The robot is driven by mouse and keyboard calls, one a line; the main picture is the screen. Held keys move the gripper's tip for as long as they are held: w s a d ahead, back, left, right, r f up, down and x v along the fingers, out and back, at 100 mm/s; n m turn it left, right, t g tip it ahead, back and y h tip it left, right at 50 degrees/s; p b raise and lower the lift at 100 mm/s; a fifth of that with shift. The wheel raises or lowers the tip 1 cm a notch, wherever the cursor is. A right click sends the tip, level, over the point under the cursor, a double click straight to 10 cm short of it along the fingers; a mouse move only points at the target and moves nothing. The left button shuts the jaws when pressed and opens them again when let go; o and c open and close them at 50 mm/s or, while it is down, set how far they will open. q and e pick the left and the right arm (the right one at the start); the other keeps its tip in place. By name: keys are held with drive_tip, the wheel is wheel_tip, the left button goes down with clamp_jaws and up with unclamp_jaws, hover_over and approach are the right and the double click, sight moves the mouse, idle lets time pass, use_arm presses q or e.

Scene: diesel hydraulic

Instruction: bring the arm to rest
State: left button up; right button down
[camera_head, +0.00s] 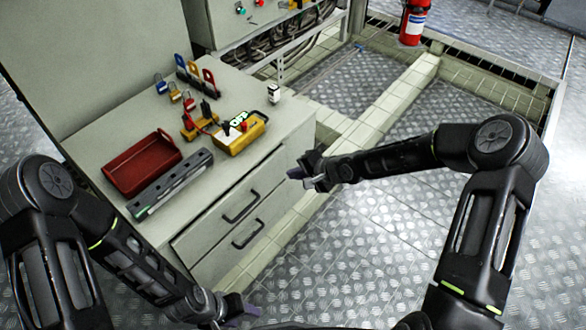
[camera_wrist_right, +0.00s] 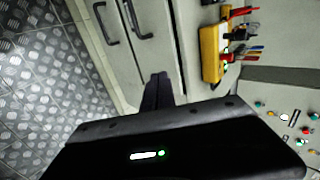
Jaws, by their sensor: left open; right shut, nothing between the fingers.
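My right gripper (camera_head: 297,174) is shut and empty. It hangs in the air in front of the cabinet's (camera_head: 270,170) right end, past the drawer fronts. In the right wrist view its dark closed fingers (camera_wrist_right: 157,91) point toward the cabinet, with nothing between them. My left gripper (camera_head: 242,307) is low at the bottom of the head view, open, in front of the lower drawer and over the metal floor. It looks empty and apart from the cabinet.
The cabinet top carries a red tray (camera_head: 142,164), a grey bar-shaped tool (camera_head: 170,184), a yellow device (camera_head: 241,133) and several padlocks. Two drawer handles (camera_head: 241,206) face the floor. A fire extinguisher (camera_head: 413,23) stands at the back. The tread-plate floor (camera_head: 370,240) between the arms is clear.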

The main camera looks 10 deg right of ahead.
idle(0.3)
drive_tip(key=s+a+f+n+g+h, duration=0.1)
drive_tip(key=s+a+f+n+g, duration=0.2)
drive_tip(key=s, duration=0.8)
drive_tip(key=s+f+n+g, duration=0.1)
drive_tip(key=s+f+n, duration=0.1)
drive_tip(key=s+f, duration=0.65)
drive_tip(key=s+a+f+n+g+h, duration=0.1)
drive_tip(key=s+a+f+n+g, duration=0.15)
drive_tip(key=s, duration=1.05)
wheel_tip(320, 180, up, 16)
drive_tip(key=p, duration=1.4)
drive_tip(key=shift+s+f+n+p, duration=0.2)
drive_tip(key=shift+s+n+p, duration=0.15)
